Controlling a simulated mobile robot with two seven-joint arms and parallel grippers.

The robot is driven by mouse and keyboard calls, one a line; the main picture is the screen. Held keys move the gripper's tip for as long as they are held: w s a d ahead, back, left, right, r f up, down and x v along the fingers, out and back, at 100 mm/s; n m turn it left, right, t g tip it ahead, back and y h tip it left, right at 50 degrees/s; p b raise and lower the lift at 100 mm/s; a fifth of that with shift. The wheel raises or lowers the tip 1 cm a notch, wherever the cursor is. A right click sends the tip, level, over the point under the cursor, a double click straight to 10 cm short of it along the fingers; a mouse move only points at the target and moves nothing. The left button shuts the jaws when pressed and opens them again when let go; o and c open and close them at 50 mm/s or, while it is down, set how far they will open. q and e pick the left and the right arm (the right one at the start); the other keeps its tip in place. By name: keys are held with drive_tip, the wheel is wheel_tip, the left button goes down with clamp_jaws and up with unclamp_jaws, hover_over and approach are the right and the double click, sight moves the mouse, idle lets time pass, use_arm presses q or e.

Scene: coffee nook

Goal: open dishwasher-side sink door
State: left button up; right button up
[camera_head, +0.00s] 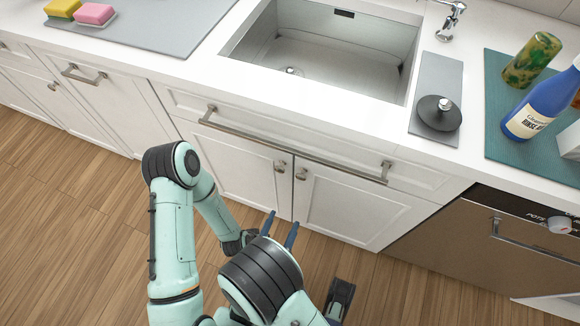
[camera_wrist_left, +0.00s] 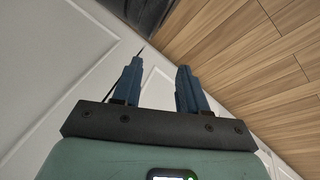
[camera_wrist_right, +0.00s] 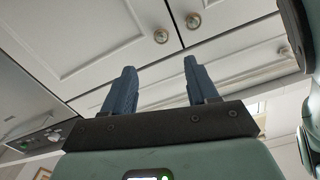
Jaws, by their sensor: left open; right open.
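The dishwasher-side sink door (camera_head: 345,208) is the right one of two white panelled doors under the sink and looks shut. Its round metal knob (camera_head: 301,174) is at its upper left corner. In the right wrist view the door (camera_wrist_right: 90,40) and knob (camera_wrist_right: 161,36) lie beyond the fingers. My right gripper (camera_head: 280,228) is open and empty, below and apart from the knobs; it also shows in the right wrist view (camera_wrist_right: 158,78). My left gripper (camera_wrist_left: 160,68) is open and empty, low beside a white cabinet front. In the head view its fingers are hidden.
The other sink door (camera_head: 235,165) has its own knob (camera_head: 280,166). A long bar handle (camera_head: 290,147) runs above both doors. The dishwasher (camera_head: 480,230) stands at the right. The sink (camera_head: 320,50) is above. Wooden floor (camera_head: 60,220) is clear at left.

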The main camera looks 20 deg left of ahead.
sight(300, 178)
drive_tip(key=w+b, duration=0.1)
drive_tip(key=w, duration=0.5)
drive_tip(key=w+b, duration=0.1)
drive_tip(key=w, duration=0.6)
drive_tip(key=shift+w+d+r, duration=0.15)
drive_tip(key=shift+r, duration=0.05)
use_arm(q)
drive_tip(key=shift+g, duration=0.8)
drive_tip(key=s+f, duration=0.2)
drive_tip(key=s, duration=0.1)
drive_tip(key=s+f, duration=0.1)
drive_tip(key=f, duration=0.1)
drive_tip(key=shift+s+a, duration=0.15)
drive_tip(key=shift+a, duration=0.2)
use_arm(e)
clamp_jaws()
